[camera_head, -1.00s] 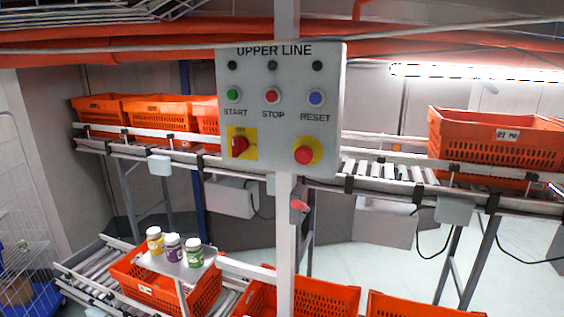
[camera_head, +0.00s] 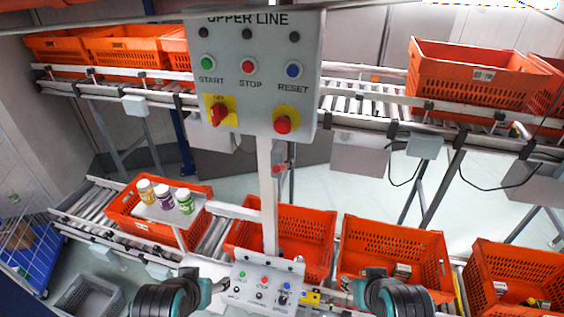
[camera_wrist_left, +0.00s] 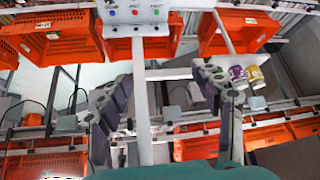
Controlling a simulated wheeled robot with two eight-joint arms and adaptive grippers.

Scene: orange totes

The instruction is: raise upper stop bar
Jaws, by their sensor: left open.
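The grey UPPER LINE panel (camera_head: 252,98) stands on a white post (camera_head: 267,190), with green, red and blue buttons, a red switch and a red emergency knob. A small red handle (camera_head: 279,169) shows beside the post below it. Behind runs the upper conveyor (camera_head: 352,103); I cannot tell which part of it is the stop bar. My left gripper (camera_head: 218,287) is low, near the lower panel. In the left wrist view its jaws (camera_wrist_left: 162,82) are spread and empty, either side of the post. My right gripper (camera_head: 352,286) is low on the right; its jaws are unclear.
Orange totes (camera_head: 478,72) sit on the upper conveyor at both ends. More totes (camera_head: 395,255) stand along the lower line. A shelf with several jars (camera_head: 163,193) is at the left. A small lower panel (camera_head: 262,282) stands in front.

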